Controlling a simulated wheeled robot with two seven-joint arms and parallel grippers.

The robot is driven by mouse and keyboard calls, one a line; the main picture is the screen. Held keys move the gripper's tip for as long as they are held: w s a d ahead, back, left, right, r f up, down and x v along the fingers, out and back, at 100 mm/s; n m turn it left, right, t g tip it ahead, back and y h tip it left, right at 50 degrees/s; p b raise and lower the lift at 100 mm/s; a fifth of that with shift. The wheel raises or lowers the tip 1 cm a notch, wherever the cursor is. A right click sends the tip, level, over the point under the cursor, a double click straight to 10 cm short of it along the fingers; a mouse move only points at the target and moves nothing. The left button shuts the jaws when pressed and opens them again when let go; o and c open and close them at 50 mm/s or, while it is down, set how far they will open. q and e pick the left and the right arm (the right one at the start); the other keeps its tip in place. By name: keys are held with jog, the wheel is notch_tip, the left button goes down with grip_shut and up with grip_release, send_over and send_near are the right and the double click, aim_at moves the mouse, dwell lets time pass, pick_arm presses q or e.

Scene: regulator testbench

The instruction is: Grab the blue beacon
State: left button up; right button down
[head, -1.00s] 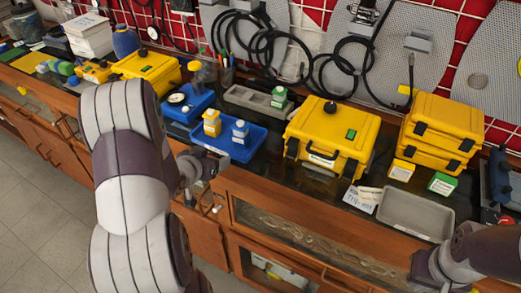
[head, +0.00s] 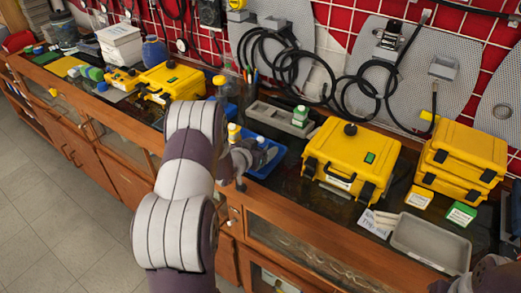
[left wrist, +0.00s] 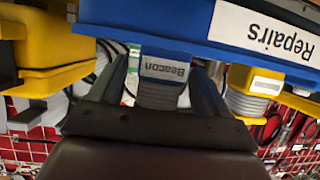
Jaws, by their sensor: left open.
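The blue beacon (head: 261,141) stands in the blue tray (head: 274,163) on the bench. In the left wrist view, which is upside down, the beacon (left wrist: 162,70) shows a white "Beacon" label and a grey ribbed part. The tray (left wrist: 200,45) there carries a "Repairs" label. My left gripper (head: 241,172) is at the tray's front edge. In the left wrist view, the left gripper (left wrist: 160,92) is open, with one finger on each side of the beacon; contact cannot be told. The palm hides the beacon's far end.
A yellow-topped beacon (head: 233,133) stands in the same tray, close beside the gripper. A large yellow case (head: 350,155) is to the right, and a grey tray (head: 430,242) lies farther right. A grey organizer (head: 280,118) sits behind the blue tray.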

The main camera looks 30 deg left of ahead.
pick_arm(q)
jog(key=shift+w+f, duration=0.1)
jog(key=c, duration=1.1)
